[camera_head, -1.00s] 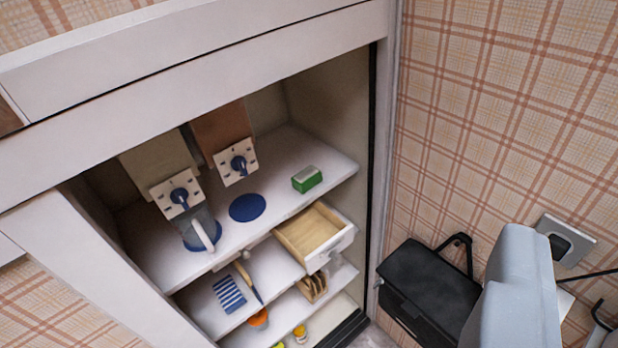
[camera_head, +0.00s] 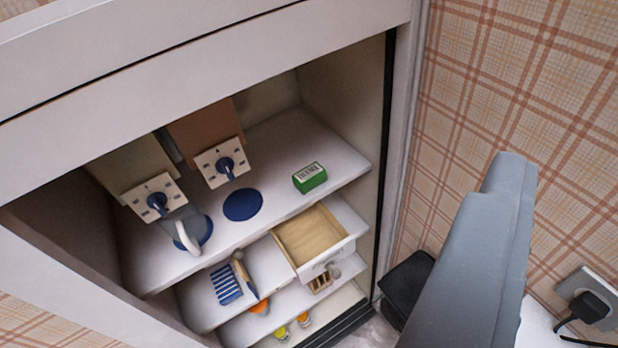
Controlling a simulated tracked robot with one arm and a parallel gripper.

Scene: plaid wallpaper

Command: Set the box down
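A small green box (camera_head: 310,180) with a pale label on top rests on the white upper shelf (camera_head: 275,205) of the cupboard, towards its right end. Nothing is seen touching the box. A grey part of my arm reaches in from the bottom right, well to the right of the box. No gripper fingers show, so what they hold, if anything, is hidden.
Below, a wooden drawer (camera_head: 309,237) stands open. A striped cloth (camera_head: 226,285) lies on a lower shelf. A socket (camera_head: 589,297) is on the plaid wall.

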